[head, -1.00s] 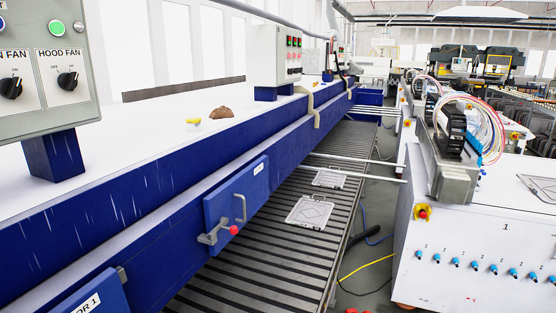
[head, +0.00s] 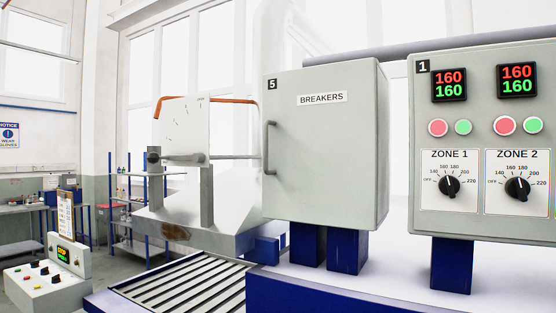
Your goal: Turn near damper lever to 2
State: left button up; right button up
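No part plainly labelled as a damper lever can be made out. In the head view a pale plate (head: 182,125) with small marks in an arc stands left of centre, beyond the breaker cabinet. A grey rod (head: 235,157) runs from a hub at its lower edge to the right, behind the cabinet. A dark knob (head: 153,156) sits at the plate's lower left. Whether any of these is the near damper lever, and where it points, is too small to tell. Neither of my grippers is in view.
A grey BREAKERS cabinet (head: 325,150) stands in the middle. A zone control panel (head: 485,140) is at right. An orange bar (head: 235,103) rises behind the plate. A slatted conveyor (head: 185,290) runs below. A small control console (head: 45,285) stands at lower left.

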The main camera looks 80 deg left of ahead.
aim_at(153, 158)
jog(key=u, duration=3.3)
